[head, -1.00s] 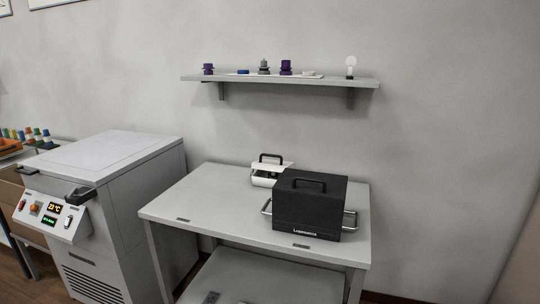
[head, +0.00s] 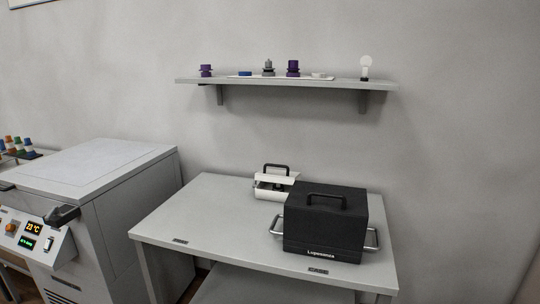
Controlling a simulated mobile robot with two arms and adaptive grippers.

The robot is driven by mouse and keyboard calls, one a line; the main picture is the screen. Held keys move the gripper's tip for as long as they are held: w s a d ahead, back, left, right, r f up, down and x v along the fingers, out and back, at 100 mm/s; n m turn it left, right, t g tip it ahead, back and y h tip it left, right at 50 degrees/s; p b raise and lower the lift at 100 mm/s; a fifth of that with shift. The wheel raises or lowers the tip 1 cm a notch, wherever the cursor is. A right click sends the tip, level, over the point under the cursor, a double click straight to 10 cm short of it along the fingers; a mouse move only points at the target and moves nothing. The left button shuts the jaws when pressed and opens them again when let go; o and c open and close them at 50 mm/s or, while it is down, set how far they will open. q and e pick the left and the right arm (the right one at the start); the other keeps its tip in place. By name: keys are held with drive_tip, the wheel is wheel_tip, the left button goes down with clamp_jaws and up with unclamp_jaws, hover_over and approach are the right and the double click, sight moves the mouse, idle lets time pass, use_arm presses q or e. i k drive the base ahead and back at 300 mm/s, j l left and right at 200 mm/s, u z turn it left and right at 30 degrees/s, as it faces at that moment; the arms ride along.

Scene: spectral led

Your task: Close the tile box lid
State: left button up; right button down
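A small white box (head: 268,191) with a black handle (head: 276,167) on its lid stands on the grey table, at the back. Its lid looks partly raised, with a dark gap under it. A larger black box (head: 325,226) with a black top handle and metal side handles stands in front of it to the right and hides part of it. I cannot tell for sure which of these is the tile box. Neither of my grippers is in view.
The grey table (head: 190,222) is clear on its left side. A white machine (head: 100,185) with a lit display stands left of the table. A wall shelf (head: 290,82) above holds purple parts, a dish and a bulb.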

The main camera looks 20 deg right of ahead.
sight(282, 177)
drive_tip(key=i+j, duration=0.15)
drive_tip(key=i, duration=0.35)
drive_tip(key=i+j+z, duration=0.1)
drive_tip(key=i, duration=0.35)
drive_tip(key=i+j, duration=0.2)
drive_tip(key=i, duration=0.3)
